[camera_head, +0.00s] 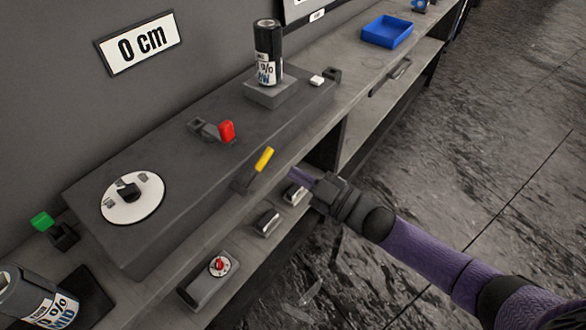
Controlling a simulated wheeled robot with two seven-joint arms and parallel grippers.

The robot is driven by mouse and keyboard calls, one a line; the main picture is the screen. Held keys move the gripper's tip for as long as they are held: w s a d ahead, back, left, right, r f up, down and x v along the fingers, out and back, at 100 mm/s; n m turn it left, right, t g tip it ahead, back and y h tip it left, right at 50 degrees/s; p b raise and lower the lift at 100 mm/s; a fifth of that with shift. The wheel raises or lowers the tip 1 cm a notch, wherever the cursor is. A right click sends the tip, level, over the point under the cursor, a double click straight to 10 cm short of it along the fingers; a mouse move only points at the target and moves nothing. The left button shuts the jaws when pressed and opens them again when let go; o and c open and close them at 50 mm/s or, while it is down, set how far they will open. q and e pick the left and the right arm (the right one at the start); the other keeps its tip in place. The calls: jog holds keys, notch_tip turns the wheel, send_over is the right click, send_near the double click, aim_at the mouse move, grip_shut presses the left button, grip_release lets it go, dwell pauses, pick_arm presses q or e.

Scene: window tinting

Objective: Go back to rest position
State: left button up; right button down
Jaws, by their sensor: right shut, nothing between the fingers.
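My right arm comes in from the lower right, with purple and black links. My right gripper (300,176) is at the front edge of the grey machine, just right of the yellow lever (264,159). It is shut, with nothing seen between its fingers. Whether it touches the machine front I cannot tell. My left gripper is not in view.
The grey machine (190,170) carries a white dial (133,198), a red-handled lever (227,131) and a black can (268,55). Another can (40,300) stands lower left. A blue tray (387,31) sits farther back. The floor (480,150) at right is clear.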

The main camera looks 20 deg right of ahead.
jog(key=s+d+f+m+g+h, duration=0.35)
jog(key=s+f+h, duration=0.3)
jog(key=f, duration=0.65)
jog(key=s+d+f+m+g+h, duration=0.2)
jog(key=s+d+f+m+h, duration=0.25)
jog(key=s+f, duration=0.6)
jog(key=s+a+f+m+g+h, duration=0.1)
jog(key=s+f+g, duration=0.3)
jog(key=s, duration=0.7)
jog(key=s+f+m+g+h, duration=0.1)
jog(key=s+f+m+g, duration=0.1)
jog(key=s+f+g, duration=0.2)
jog(key=s+f, duration=0.3)
jog(key=s, duration=0.4)
jog(key=shift+s+a+m+g, duration=0.25)
jog(key=shift+a+m+g, duration=0.05)
jog(key=shift+a+g, duration=0.1)
jog(key=shift+f, duration=0.1)
